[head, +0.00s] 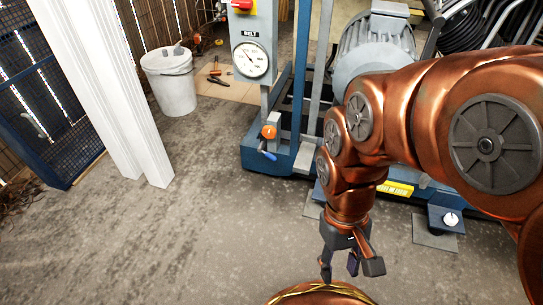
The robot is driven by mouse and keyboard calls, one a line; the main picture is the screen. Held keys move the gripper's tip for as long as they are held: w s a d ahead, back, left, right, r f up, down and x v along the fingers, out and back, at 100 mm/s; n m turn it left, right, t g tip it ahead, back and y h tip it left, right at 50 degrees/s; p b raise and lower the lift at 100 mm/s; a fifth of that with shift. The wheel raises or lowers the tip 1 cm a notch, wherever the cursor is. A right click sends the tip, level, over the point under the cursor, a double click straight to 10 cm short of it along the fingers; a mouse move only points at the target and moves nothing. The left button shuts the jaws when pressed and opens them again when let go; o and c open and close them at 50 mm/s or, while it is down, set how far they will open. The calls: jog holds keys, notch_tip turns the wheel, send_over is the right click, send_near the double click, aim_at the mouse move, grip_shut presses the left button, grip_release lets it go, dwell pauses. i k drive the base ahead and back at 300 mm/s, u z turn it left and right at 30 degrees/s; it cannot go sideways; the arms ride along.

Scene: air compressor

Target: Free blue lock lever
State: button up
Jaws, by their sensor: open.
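A small blue lever (267,155) sticks out low on the front left of the blue compressor frame (249,163). It sits just below an orange knob (269,132) on a grey block. My gripper (347,278) is open and empty, pointing down over the floor, to the right of and nearer than the lever. Nothing is between its fingers that I can make out. The gap between gripper and lever is clear floor in the picture. Whether the lever is locked cannot be told at this size.
A round gauge (250,59) under a BELT label stands above the lever. A grey motor (375,50) is behind my arm. A white bucket (171,82), tools (218,74) and a white post (115,90) stand left. The floor (190,230) at front left is free.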

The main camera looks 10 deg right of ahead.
aim_at(268, 155)
jog(key=u, duration=0.5)
jog(key=k, duration=0.6)
jog(key=u, duration=0.65)
jog(key=i, duration=1.1)
jog(key=z, duration=0.8)
